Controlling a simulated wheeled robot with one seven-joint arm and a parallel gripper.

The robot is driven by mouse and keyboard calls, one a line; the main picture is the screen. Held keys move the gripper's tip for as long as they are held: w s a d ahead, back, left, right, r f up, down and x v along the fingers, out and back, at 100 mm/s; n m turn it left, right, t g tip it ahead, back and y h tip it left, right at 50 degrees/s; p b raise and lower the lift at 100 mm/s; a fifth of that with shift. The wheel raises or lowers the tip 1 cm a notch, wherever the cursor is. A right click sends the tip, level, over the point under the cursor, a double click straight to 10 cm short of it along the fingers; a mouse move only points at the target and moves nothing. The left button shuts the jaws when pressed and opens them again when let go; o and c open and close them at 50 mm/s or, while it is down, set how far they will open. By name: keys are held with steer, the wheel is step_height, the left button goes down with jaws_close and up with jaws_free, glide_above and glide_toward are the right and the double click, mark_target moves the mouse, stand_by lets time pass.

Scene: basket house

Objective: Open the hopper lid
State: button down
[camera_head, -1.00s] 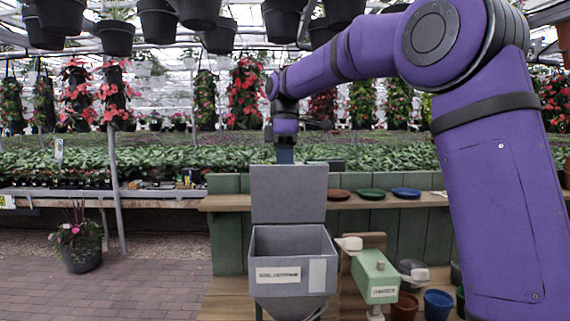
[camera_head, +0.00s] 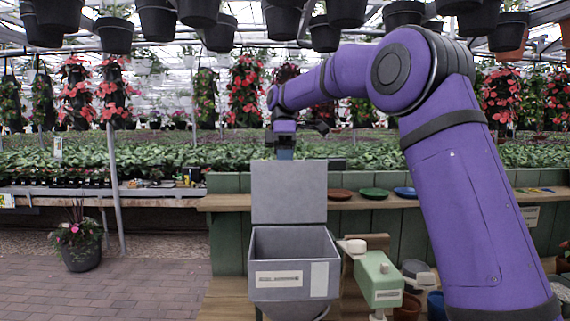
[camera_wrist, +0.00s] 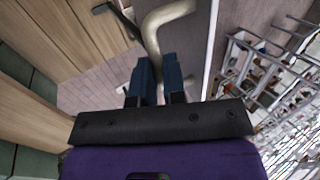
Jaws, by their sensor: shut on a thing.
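The grey hopper (camera_head: 262,295) stands on a wooden bench in the head view, its square mouth uncovered. Its flat grey lid (camera_head: 288,192) stands about upright at the back edge of the mouth. My gripper (camera_head: 284,153) is at the lid's top edge, with its fingertips hidden behind the lid there. In the wrist view my gripper (camera_wrist: 158,70) has its two dark blue fingers on either side of a pale bent handle (camera_wrist: 153,35), shut on it. The grey panel beside the handle looks like the lid (camera_wrist: 190,35).
A green device (camera_head: 378,280) stands right of the hopper. Brown, green and blue saucers (camera_head: 374,193) sit on the shelf (camera_head: 345,202) behind. Pots (camera_head: 350,12) hang overhead. A potted plant (camera_head: 82,248) stands on the brick floor at left, where the floor is mostly clear.

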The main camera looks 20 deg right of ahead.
steer(key=c, duration=1.2)
jaws_free()
steer(key=shift+f, duration=0.1)
steer(key=shift+r, duration=1.75)
steer(key=s, duration=0.5)
steer(key=s+r, duration=0.1)
steer(key=s, duration=1)
steer(key=shift+a+r, duration=0.25)
steer(key=shift+r, duration=0.05)
